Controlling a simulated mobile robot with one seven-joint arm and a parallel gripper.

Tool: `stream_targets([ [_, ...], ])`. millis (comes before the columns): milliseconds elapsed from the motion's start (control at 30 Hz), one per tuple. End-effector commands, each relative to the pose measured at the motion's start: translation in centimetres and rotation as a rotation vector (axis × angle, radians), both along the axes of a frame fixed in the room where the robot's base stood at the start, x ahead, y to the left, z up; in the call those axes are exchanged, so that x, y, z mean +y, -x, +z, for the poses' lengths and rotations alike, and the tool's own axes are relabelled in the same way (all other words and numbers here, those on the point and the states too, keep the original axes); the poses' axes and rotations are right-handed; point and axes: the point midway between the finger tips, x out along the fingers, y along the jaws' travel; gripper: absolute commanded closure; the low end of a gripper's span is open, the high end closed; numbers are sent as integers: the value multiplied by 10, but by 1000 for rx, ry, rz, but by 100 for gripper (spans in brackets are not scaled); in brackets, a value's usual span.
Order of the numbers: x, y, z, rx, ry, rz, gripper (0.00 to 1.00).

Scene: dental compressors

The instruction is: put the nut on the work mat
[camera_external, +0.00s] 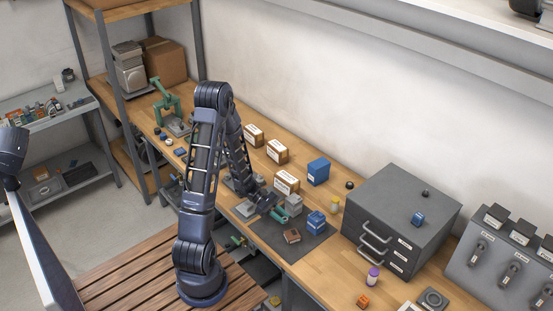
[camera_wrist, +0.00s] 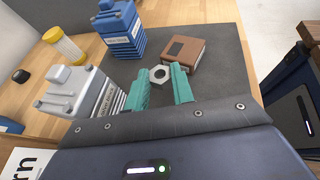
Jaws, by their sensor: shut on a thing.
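The nut (camera_wrist: 160,74) is a small pale grey hexagon with a round hole. In the wrist view it sits between the tips of my gripper's teal fingers (camera_wrist: 162,84), which are shut on it. The work mat (camera_wrist: 228,72) is dark grey and lies behind and around the nut in that view. In the external view my gripper (camera_external: 279,214) reaches down over the left part of the work mat (camera_external: 303,256). The nut cannot be made out there. I cannot tell whether the nut touches the mat.
A brown box (camera_wrist: 184,50) stands on the mat just beyond the nut. A grey drawer cabinet (camera_external: 400,215) stands right of the mat.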

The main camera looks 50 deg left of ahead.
Motion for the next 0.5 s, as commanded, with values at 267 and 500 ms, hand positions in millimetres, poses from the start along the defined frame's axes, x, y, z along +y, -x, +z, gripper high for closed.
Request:
stream_targets([
  [267, 0, 0, -26, 2, 2, -1, 99],
  [500, 0, 0, -33, 0, 0, -1, 99],
])
